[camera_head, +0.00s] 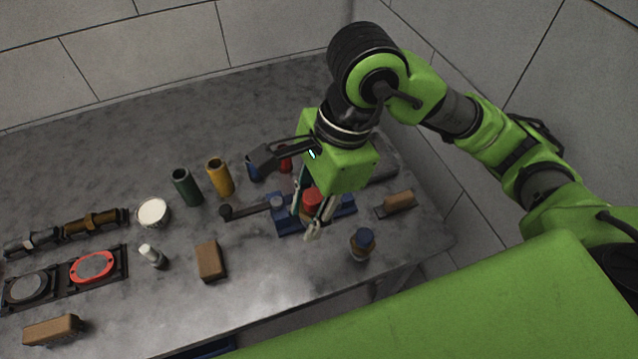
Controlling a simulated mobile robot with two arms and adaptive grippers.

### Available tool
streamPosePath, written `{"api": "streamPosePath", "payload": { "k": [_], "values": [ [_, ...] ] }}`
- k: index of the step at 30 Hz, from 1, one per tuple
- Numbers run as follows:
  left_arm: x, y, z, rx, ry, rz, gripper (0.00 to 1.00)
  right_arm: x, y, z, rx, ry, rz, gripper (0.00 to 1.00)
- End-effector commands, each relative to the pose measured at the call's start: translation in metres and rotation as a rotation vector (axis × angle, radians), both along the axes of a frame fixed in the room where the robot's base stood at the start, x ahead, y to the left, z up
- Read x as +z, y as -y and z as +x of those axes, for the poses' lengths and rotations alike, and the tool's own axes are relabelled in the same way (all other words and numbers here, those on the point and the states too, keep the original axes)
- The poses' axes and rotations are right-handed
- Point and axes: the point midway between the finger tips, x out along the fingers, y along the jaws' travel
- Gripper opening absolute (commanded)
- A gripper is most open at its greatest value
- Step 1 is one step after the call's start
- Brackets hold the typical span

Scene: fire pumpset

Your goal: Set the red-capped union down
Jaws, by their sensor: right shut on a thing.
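The red-capped union (312,199) is at my right gripper (310,222), low over the table, and only its red top shows clearly. The gripper's pale fingers point down and are shut on it. The fingers and the green gripper body hide much of it. Directly below and around it is a blue fixture (287,225) with a dark handle reaching left. I cannot tell whether the union touches the fixture. My left gripper is not in view.
A blue-capped bottle (361,246) stands at right front, near a brown block on a dark plate (398,202). Left of the fixture stand yellow (219,177) and green (186,187) cylinders, a white-topped round container (153,212) and a brown block (210,261). The table's back left is clear.

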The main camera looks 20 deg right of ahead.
Motion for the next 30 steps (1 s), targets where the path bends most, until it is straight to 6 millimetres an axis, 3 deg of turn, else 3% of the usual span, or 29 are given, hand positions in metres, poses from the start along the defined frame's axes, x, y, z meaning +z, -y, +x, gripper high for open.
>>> {"api": "streamPosePath", "payload": {
  "k": [9,15,26,30],
  "values": [
    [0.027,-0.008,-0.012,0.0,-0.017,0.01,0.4,-0.029,0.031,0.069,-0.013,-0.005,-0.001,0.0],
    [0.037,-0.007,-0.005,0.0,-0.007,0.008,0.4,-0.066,0.04,0.095,-0.01,-0.004,0.001,0.0],
    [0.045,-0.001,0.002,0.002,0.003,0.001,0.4,-0.091,0.048,0.114,-0.008,0.001,0.0,0.0],
    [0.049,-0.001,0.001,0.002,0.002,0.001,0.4,-0.112,0.047,0.112,-0.008,-0.002,0.003,0.0]
  ]
}}
